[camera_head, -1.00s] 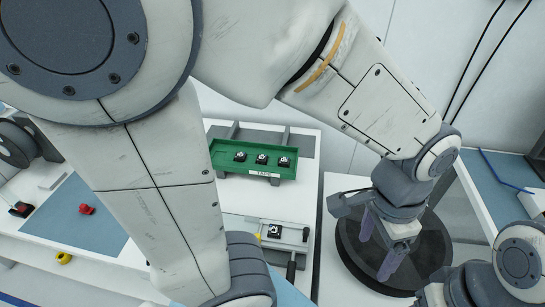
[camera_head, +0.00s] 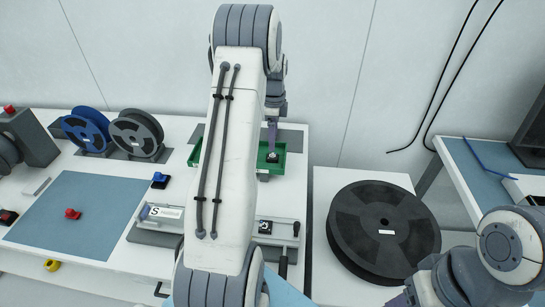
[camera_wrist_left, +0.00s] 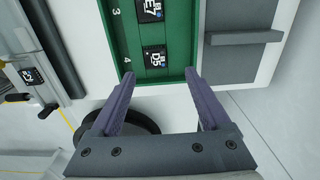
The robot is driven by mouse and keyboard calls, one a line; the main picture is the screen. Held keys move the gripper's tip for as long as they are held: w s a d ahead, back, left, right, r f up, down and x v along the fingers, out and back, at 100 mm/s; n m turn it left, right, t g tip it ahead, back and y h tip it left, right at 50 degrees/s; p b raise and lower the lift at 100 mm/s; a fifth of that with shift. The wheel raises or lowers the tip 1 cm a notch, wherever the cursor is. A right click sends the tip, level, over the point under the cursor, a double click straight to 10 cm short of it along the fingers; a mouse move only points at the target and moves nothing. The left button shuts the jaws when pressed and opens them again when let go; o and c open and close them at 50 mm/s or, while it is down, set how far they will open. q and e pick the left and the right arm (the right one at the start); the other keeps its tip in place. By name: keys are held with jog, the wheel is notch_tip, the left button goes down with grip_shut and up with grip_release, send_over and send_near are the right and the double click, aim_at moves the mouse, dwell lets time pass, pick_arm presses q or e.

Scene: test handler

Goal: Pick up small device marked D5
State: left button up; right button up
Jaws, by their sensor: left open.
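The device marked D5 (camera_wrist_left: 154,57), a small black block with white lettering, sits in the green tray (camera_wrist_left: 178,20) near its end, by the number 4. A device marked E7 (camera_wrist_left: 150,8) lies beyond it. My left gripper (camera_wrist_left: 160,76) is open and empty, its two purple fingers spread either side of D5's line, with D5 ahead of the tips. In the head view the left gripper (camera_head: 272,142) points down over the right end of the green tray (camera_head: 281,149), where a black device (camera_head: 272,158) shows. My arm hides much of the tray.
A test fixture (camera_head: 292,228) holding another black device (camera_head: 265,227) stands in front of the tray. A grey block (camera_wrist_left: 242,38) adjoins the tray. A large black reel (camera_head: 365,205) lies to the right. Blue (camera_head: 85,125) and grey reels stand at the back left.

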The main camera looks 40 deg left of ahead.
aim_at(273, 156)
pick_arm(q)
jog(key=shift+f, duration=0.7)
jog(key=shift+s+f+p, duration=0.2)
jog(key=shift+f+p, duration=0.2)
jog(key=f, duration=0.1)
jog(key=f+p, duration=0.1)
jog(key=f, duration=0.1)
jog(key=shift+s+d+f, duration=0.15)
jog(key=shift+s+f, duration=0.1)
jog(key=shift+f, duration=0.45)
jog(key=shift+c, duration=0.2)
grip_shut()
